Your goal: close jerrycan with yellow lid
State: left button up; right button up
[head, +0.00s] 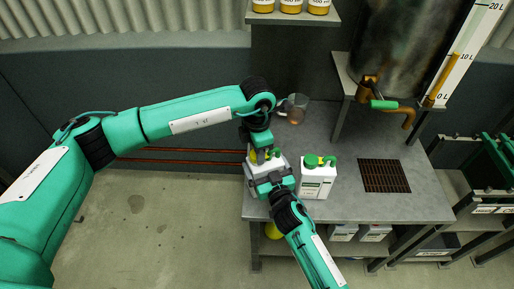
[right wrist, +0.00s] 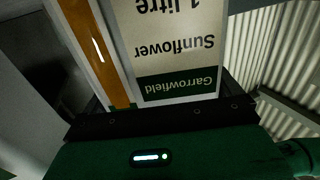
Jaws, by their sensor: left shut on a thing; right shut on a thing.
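A white jerrycan (head: 284,163) stands upright near the left end of the grey worktop, partly hidden by both grippers. My right gripper (head: 268,180) is shut on its body from the front. In the right wrist view its label (right wrist: 180,50) appears upside down, reading Garrowfield Sunflower 1 litre, beside an amber strip (right wrist: 95,50). How the lid sits on the neck is hidden.
Another white jerrycan (head: 318,180) with a green lid (head: 312,160) stands close on the right. A clear beaker (head: 297,108) is behind. A dark drain grate (head: 385,176) and a tap with green handle (head: 384,104) are to the right. The worktop's front right is clear.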

pick_arm(q)
jog(key=shift+f, duration=0.5)
dwell(0.4)
